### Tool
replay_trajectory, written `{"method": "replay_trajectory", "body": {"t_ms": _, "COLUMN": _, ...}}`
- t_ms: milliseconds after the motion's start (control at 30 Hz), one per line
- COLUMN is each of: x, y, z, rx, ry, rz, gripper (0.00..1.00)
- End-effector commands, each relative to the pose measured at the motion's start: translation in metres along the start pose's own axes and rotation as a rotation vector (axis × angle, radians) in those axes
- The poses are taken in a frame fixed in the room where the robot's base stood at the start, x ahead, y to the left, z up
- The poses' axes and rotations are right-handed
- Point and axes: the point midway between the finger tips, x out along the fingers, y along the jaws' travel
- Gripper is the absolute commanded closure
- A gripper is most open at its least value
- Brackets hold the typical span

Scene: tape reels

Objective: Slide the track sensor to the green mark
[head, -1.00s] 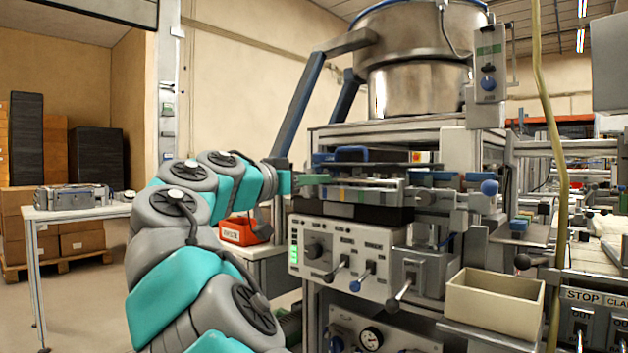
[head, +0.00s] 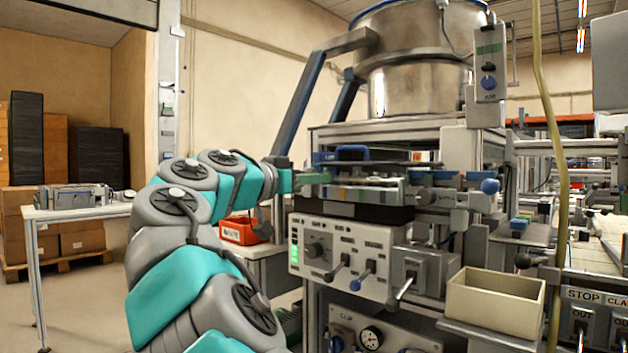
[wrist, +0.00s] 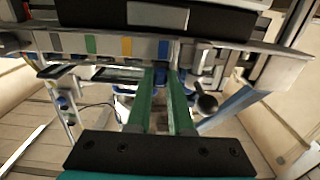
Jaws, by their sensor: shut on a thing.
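My gripper (wrist: 166,72) has two long green fingers that reach up to the front of a pale rail (wrist: 215,68). The fingertips are close together, shut on the track sensor (wrist: 163,50), a small part with blue on it at the rail's front face. The fingers hide much of it. The green mark (wrist: 90,44) is on the rail's front, left of the fingertips in the wrist view. In the head view my gripper (head: 314,178) is at the left end of the rail (head: 385,192), and the sensor cannot be made out.
A control panel (head: 338,248) with knobs and levers is below the rail. A steel bowl (head: 415,75) stands above it. A cream bin (head: 496,296) is at the lower right, and a red bin (head: 238,231) is behind my arm.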

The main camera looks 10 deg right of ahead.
Motion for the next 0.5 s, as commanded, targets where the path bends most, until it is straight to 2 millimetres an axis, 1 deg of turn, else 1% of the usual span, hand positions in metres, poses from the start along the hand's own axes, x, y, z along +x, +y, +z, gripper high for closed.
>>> {"method": "replay_trajectory", "body": {"t_ms": 167, "x": -0.001, "y": 0.024, "z": 0.004, "rx": 0.002, "ry": 0.004, "rz": 0.005, "gripper": 1.00}}
{"method": "replay_trajectory", "body": {"t_ms": 233, "x": 0.000, "y": 0.037, "z": 0.006, "rx": 0.003, "ry": 0.001, "rz": 0.007, "gripper": 1.00}}
{"method": "replay_trajectory", "body": {"t_ms": 333, "x": -0.001, "y": 0.057, "z": 0.004, "rx": 0.005, "ry": 0.003, "rz": 0.007, "gripper": 1.00}}
{"method": "replay_trajectory", "body": {"t_ms": 500, "x": 0.000, "y": 0.079, "z": 0.002, "rx": 0.003, "ry": 0.002, "rz": 0.004, "gripper": 1.00}}
